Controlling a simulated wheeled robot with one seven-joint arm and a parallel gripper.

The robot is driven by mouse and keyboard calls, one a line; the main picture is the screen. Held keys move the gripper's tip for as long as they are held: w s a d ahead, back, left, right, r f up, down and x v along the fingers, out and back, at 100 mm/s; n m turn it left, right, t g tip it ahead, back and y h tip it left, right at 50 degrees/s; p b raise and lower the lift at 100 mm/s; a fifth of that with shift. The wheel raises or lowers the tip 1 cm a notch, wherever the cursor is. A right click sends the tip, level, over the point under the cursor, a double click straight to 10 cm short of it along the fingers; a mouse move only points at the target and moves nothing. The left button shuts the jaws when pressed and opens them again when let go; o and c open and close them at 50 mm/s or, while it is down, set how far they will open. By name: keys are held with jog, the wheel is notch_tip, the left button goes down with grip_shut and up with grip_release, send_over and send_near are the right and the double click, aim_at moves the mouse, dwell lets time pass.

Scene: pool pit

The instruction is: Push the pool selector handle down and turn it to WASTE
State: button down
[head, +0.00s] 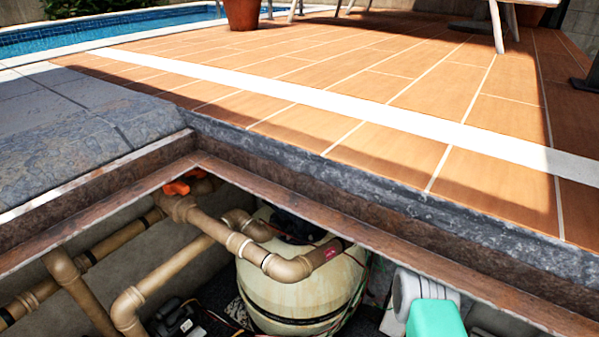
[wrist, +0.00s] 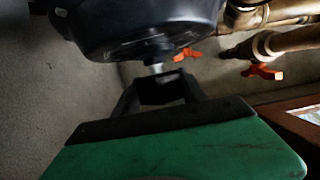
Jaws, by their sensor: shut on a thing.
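The selector valve (head: 296,227) is the black head on top of the cream filter tank in the head view, partly hidden by the pit frame. In the wrist view its black round body (wrist: 140,25) fills the top, with a short silvery part below it. My gripper (wrist: 162,88) is at that part, its dark fingers shut on a dark piece that looks like the selector handle (wrist: 161,90). The handle is mostly hidden between the fingers, and its angle is unclear. No position label, WASTE included, can be read. In the head view my fingers are hidden.
The cream filter tank (head: 290,285) stands in the pit beside beige pipes (head: 200,225). Orange valve handles (wrist: 262,72) sit on the pipes to the right in the wrist view. A rusty frame (head: 300,215) edges the opening, with orange tiles above it.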

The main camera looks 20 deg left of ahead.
jog(key=shift+f+b, duration=0.6)
jog(key=shift+w+m+t+b, duration=0.15)
jog(key=shift+m+t+b, duration=0.3)
jog(key=shift+b, duration=1.3)
jog(key=shift+f+m+t+h+b, duration=0.1)
jog(key=shift+m+t+h+b, duration=0.7)
jog(key=shift+b, duration=2.5)
jog(key=shift+m+t+b, duration=0.25)
jog(key=shift+t+b, duration=0.2)
jog(key=shift+b, duration=1.1)
